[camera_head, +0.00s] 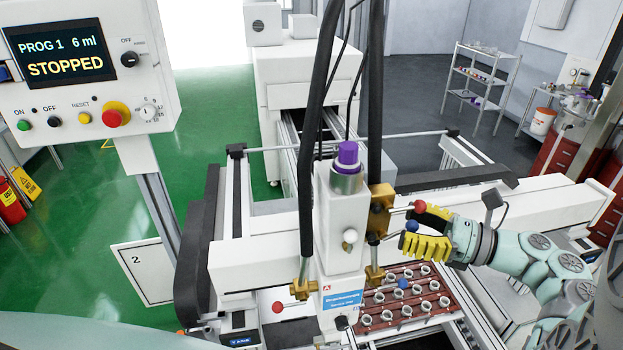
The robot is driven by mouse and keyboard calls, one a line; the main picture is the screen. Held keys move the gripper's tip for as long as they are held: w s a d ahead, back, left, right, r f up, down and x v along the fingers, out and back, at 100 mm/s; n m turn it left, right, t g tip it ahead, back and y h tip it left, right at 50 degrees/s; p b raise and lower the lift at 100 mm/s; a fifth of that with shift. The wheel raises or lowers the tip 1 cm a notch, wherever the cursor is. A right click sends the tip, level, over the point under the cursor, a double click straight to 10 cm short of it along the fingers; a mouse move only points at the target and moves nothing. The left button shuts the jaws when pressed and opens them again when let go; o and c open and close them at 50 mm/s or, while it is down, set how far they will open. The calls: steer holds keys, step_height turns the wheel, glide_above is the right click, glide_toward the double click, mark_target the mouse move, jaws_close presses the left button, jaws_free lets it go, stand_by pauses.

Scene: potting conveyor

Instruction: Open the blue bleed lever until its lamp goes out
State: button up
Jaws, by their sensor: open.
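My gripper (421,229) comes in from the right with its yellow ribbed fingers open. A blue ball-ended lever (411,226) sticks out to the right of the dispensing head, beside a brass block (381,210). Its ball is at the fingertips, in the gap between the fingers; I cannot tell whether they touch it. A second blue ball (403,284) shows lower, in front of the tray, beside the lower right brass fitting (374,276). I cannot make out a lit lamp by either blue ball.
A red ball lever (421,206) sits just above the upper blue one, close to the upper finger. Another red ball (278,307) is at lower left. A brown tray (455,297) of metal cups lies below. The control panel (75,70) reads STOPPED.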

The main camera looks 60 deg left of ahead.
steer(key=shift+o, duration=0.2)
jaws_close()
stand_by(0.5)
